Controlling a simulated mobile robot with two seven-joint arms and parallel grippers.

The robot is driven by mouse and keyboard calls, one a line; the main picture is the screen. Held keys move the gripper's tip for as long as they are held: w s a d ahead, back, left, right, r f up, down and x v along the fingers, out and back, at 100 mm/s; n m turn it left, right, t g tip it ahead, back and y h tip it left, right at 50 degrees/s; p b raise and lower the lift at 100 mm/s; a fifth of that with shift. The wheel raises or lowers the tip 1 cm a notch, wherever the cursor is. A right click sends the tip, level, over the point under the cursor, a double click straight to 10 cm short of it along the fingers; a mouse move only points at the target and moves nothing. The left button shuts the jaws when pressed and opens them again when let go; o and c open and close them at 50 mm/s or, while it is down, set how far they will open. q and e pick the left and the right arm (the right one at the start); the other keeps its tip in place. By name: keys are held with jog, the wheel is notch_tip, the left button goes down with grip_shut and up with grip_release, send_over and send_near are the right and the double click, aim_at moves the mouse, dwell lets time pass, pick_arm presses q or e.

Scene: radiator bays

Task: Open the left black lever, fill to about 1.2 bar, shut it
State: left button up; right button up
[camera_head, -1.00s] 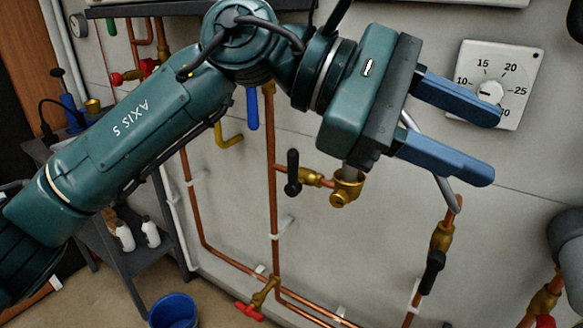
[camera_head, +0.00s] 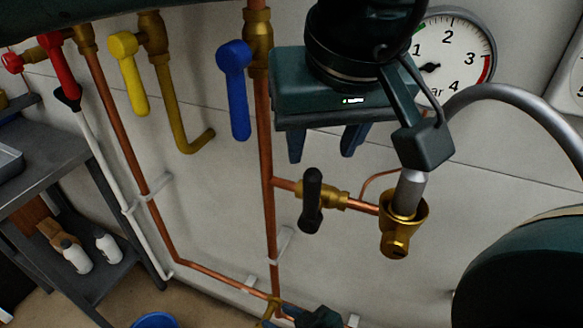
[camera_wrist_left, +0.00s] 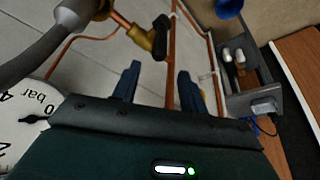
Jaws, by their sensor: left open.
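A grey hose (camera_head: 520,95) runs into a brass fitting (camera_head: 401,222) right of the lever. A blue lever (camera_head: 235,90), yellow lever (camera_head: 130,75) and red lever (camera_head: 60,65) hang at upper left. A grey shelf (camera_head: 60,165) stands left. My arm blocks the lower right.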

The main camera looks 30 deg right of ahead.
aim_at(310, 189)
pick_arm(q)
jog(key=x, duration=1.1)
jog(key=shift+f, duration=0.45)
grip_shut()
